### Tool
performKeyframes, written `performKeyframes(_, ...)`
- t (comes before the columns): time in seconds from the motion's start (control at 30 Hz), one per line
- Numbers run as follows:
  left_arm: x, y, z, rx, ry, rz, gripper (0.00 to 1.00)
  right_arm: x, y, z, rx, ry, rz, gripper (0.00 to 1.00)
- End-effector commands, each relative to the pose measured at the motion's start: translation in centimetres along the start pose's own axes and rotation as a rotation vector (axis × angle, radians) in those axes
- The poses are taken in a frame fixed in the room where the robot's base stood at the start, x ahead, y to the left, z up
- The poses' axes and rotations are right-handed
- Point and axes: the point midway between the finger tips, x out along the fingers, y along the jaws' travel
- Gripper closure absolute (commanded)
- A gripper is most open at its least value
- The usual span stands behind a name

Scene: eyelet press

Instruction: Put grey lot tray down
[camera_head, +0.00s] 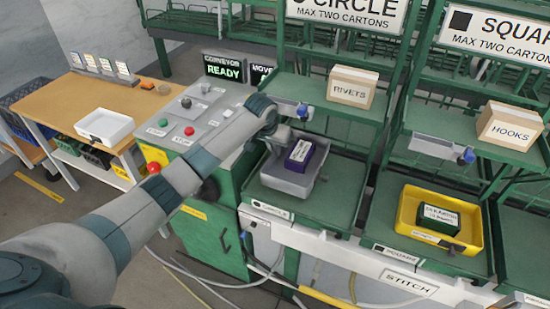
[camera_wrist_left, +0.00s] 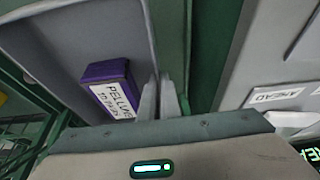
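The grey lot tray (camera_head: 272,181) is at the shelf bay below the CIRCLE sign, and it seems to lie on the green shelf. A purple labelled carton (camera_head: 299,153) is inside it; the carton also shows in the left wrist view (camera_wrist_left: 110,90). My left gripper (camera_head: 278,143) is at the tray's left rim, partly hidden by my own wrist. In the left wrist view, its two fingers (camera_wrist_left: 159,97) are close together at the end of the tray wall (camera_wrist_left: 146,35), which appears pinched between them. My right gripper is not in view.
A RIVETS carton (camera_head: 352,87) stands on the shelf above. A yellow tray (camera_head: 407,213) with a dark green carton is in the bay to the right. The control panel (camera_head: 195,117) is to the left of the grey tray. A white tray (camera_head: 104,127) is on the wooden table.

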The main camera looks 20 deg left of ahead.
Motion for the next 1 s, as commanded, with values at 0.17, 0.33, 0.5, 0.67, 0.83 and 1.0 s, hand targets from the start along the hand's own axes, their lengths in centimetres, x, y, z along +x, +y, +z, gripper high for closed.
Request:
performKeyframes(0.17,0.0,0.0,-0.1,-0.001,0.003,0.001,1.00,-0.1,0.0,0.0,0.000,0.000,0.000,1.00)
performKeyframes(0.33,1.3,0.0,0.5,-0.001,0.001,0.002,1.00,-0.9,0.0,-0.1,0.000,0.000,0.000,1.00)
performKeyframes(0.5,3.0,0.1,1.3,-0.001,0.001,0.002,1.00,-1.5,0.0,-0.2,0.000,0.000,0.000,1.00)
performKeyframes(0.67,3.5,0.0,1.4,-0.001,0.004,0.002,1.00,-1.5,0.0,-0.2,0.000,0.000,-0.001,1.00)
performKeyframes(0.83,3.5,0.0,1.4,-0.001,0.004,0.002,1.00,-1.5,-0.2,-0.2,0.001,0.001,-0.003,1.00)
performKeyframes(1.0,3.9,0.0,1.7,0.000,0.000,0.000,0.92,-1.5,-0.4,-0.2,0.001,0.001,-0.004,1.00)
